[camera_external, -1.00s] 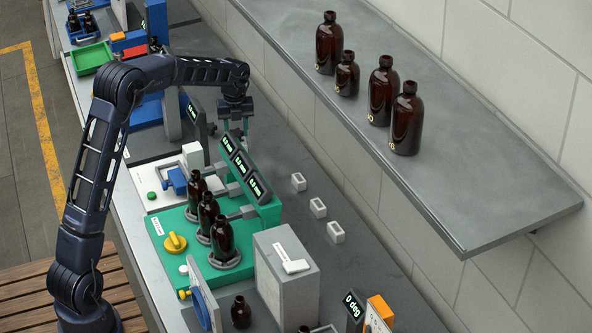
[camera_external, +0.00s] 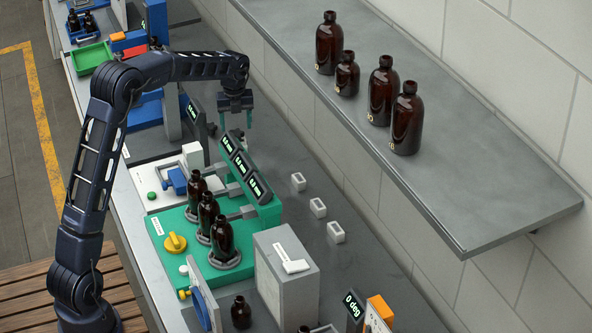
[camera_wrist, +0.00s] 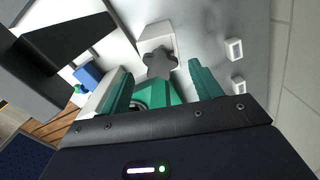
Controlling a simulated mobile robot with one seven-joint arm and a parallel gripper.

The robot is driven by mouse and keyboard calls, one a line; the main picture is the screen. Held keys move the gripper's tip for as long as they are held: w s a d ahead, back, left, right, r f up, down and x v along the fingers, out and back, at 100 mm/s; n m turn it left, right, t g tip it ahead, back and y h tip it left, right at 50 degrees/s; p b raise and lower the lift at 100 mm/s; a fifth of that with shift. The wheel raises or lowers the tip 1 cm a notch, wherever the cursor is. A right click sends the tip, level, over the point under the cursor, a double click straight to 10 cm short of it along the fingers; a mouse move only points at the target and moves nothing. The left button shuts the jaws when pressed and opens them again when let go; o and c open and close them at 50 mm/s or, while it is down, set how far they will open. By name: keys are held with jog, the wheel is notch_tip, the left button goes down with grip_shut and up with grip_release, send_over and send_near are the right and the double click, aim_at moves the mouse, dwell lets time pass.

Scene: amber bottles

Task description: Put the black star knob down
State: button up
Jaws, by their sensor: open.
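The black star knob (camera_wrist: 159,64) shows in the wrist view as a dark lobed shape against a pale block (camera_wrist: 154,33). My gripper (camera_wrist: 161,69) is open, with one green finger on each side of the knob in the picture and a gap to each. The knob appears beyond the fingertips, free of them. In the external view my gripper (camera_external: 236,124) points down behind the row of small displays (camera_external: 243,166). I cannot make out the knob there.
A green fixture (camera_external: 193,255) with three amber bottles (camera_external: 222,238) stands in front of the displays. Three small white holders (camera_external: 318,207) sit on open grey bench to the right. A grey shelf (camera_external: 480,190) with several bottles overhangs at right.

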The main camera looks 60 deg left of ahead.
aim_at(237, 133)
notch_tip(237, 133, up, 10)
jog(key=f, duration=0.1)
jog(key=s+d+r+n+t, duration=0.1)
jog(key=s+d+r+n, duration=0.3)
jog(key=d, duration=0.5)
jog(key=s+d+r+n, duration=0.2)
jog(key=s+d, duration=0.4)
jog(key=d, duration=0.2)
jog(key=s+d+r+n+t, duration=0.1)
jog(key=s+d+r+n, duration=0.35)
jog(key=d, duration=0.45)
jog(key=s+d+f+n+t, duration=0.1)
jog(key=s+d+f+n, duration=0.2)
jog(key=s+d, duration=0.2)
jog(key=s+d+f+n, duration=0.3)
jog(key=s+d+n, duration=0.1)
jog(key=s, duration=0.8)
jog(key=s+d+f+n+t, duration=0.1)
jog(key=s+d+f+n, duration=0.2)
jog(key=s+d, duration=0.3)
jog(key=s, duration=0.2)
jog(key=shift+s+f+t, duration=0.25)
jog(key=shift+s+t, duration=0.05)
jog(key=shift+n, duration=0.25)
